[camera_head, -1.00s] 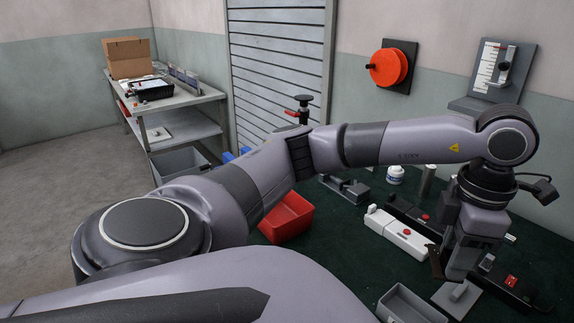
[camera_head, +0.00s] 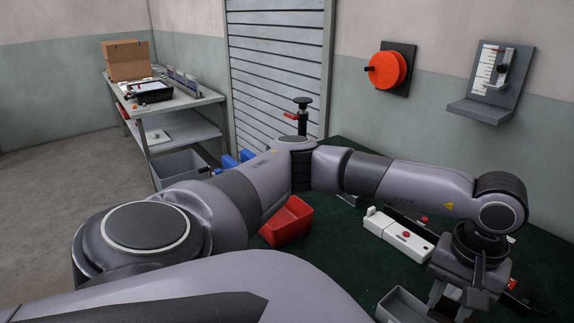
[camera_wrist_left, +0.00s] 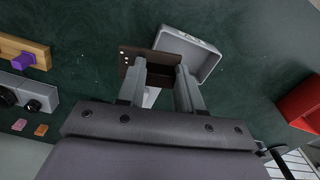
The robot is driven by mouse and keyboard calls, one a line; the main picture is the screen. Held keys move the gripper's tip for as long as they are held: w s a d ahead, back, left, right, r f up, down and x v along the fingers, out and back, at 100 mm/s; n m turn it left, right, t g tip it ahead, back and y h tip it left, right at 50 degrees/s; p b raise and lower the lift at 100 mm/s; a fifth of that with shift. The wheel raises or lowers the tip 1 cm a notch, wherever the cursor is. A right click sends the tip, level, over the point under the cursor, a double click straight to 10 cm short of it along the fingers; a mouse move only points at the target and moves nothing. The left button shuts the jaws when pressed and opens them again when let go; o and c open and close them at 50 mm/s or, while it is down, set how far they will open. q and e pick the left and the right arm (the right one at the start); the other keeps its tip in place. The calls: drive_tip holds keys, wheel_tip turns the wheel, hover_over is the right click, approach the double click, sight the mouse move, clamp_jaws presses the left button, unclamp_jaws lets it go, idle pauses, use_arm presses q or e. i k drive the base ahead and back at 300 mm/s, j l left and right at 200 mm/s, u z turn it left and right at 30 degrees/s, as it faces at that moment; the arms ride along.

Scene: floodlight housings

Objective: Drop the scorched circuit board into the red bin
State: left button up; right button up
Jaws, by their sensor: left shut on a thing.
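The scorched circuit board, a dark brown plate with small pale holes along one edge, shows in the left wrist view (camera_wrist_left: 128,60). My left gripper (camera_wrist_left: 160,72) is shut on it, one finger on either side. In the head view my left gripper (camera_head: 458,298) is low at the right, over the green bench, and the board cannot be made out there. The red bin (camera_head: 287,222) stands on the bench, left of the gripper and partly behind my arm. It also shows at the right edge of the left wrist view (camera_wrist_left: 303,100). My right gripper is not in view.
A grey open housing (camera_head: 402,306) lies just beside and below the board. A white box with a red button (camera_head: 400,236) sits between the gripper and the wall. A wooden block with a purple piece (camera_wrist_left: 22,52) is at the wrist view's left. Green bench surface (camera_wrist_left: 255,60) is clear towards the bin.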

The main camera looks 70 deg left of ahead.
sight(270, 224)
drive_tip(key=k+l, duration=0.15)
drive_tip(key=u, duration=0.5)
drive_tip(key=k+u, duration=0.1)
drive_tip(key=u, duration=0.85)
drive_tip(key=k+j+u, duration=0.1)
drive_tip(key=u, duration=0.4)
drive_tip(key=i+j, duration=0.2)
drive_tip(key=j, duration=0.2)
drive_tip(key=i+j, duration=0.2)
drive_tip(key=j, duration=0.2)
drive_tip(key=i+j, duration=0.2)
drive_tip(key=j, duration=0.25)
drive_tip(key=i+j, duration=0.25)
drive_tip(key=j, duration=0.15)
drive_tip(key=i+j, duration=0.2)
drive_tip(key=j, duration=0.2)
